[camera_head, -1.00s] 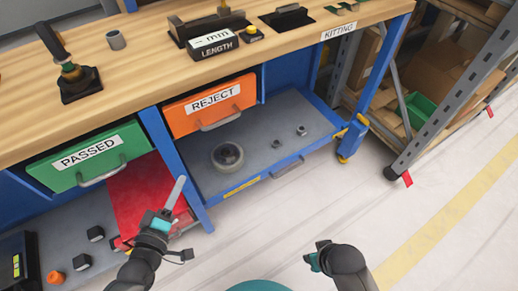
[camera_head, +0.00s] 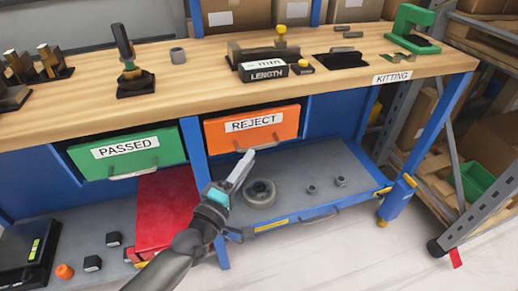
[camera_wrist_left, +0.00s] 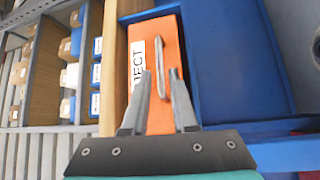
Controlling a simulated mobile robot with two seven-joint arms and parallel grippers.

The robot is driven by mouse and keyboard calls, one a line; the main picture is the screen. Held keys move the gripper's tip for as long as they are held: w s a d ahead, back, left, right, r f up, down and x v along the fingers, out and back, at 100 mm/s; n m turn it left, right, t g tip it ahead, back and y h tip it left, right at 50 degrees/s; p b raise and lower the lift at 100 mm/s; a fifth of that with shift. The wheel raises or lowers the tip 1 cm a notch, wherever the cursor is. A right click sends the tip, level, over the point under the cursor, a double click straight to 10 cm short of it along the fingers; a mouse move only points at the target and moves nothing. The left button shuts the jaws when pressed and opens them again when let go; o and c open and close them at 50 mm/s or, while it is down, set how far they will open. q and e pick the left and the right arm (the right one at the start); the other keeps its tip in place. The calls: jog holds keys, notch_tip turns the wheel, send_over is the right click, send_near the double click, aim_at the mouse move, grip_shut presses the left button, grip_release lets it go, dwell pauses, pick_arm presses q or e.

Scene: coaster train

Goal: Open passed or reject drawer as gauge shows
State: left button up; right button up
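The orange REJECT drawer (camera_head: 285,122) and the green PASSED drawer (camera_head: 165,157) sit under the wooden bench top, both looking shut. The gauge (camera_head: 265,71), a black box labelled LENGTH, stands on the bench. Its display shows "mm", but I cannot read a value. My left gripper (camera_head: 241,168) is just in front of and below the REJECT drawer. In the left wrist view, its two fingers (camera_wrist_left: 160,92) are apart and empty, pointing at the orange front (camera_wrist_left: 163,115). My right gripper is out of view.
A blue post (camera_head: 196,165) stands between the drawers. The lower shelf (camera_head: 300,205) holds a round grey part (camera_head: 260,193) and small nuts. A red panel (camera_head: 165,210) is below the PASSED drawer. A metal rack (camera_head: 460,160) stands at right.

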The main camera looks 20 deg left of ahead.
aim_at(259, 147)
pick_arm(q)
jog(key=shift+b+x, duration=0.55)
jog(key=shift+x, duration=2.5)
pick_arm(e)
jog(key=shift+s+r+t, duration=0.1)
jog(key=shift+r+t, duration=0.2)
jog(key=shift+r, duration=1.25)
pick_arm(q)
jog(key=shift+c, duration=0.3)
grip_shut()
